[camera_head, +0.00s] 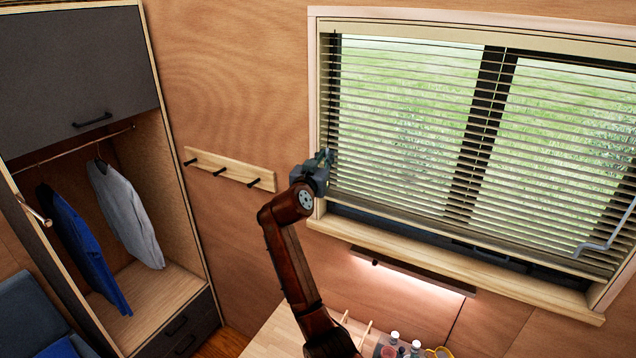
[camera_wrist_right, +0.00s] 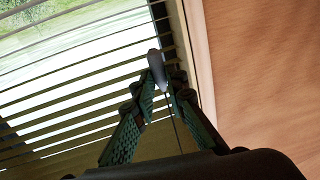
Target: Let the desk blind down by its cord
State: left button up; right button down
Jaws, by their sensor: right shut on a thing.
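The desk blind (camera_head: 420,130) hangs in the window with its slats spread and open, covering nearly all of the window. A narrow gap shows between its lower edge and the sill. My right gripper (camera_head: 323,158) is at the blind's left edge, beside the window frame. In the right wrist view, my right gripper (camera_wrist_right: 163,95) is shut on the grey cord pull (camera_wrist_right: 156,68), with the dark thin cord (camera_wrist_right: 174,122) running from it toward the palm. The slats also show in the right wrist view (camera_wrist_right: 70,95). My left gripper is not in view.
The window sill (camera_head: 450,265) juts out under the blind, with a lit lamp bar (camera_head: 412,270) below. A peg rail (camera_head: 230,170) is on the wall to the left. An open wardrobe (camera_head: 165,285) stands further left. Bottles (camera_head: 394,338) stand on the desk (camera_head: 280,335).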

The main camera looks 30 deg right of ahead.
notch_tip(320, 180, up, 9)
jog(key=p, duration=0.2)
dwell(0.3)
jog(key=c, duration=1.9)
grip_release()
jog(key=shift+c, duration=0.2)
jog(key=v, duration=1.2)
jog(key=shift+d, duration=0.1)
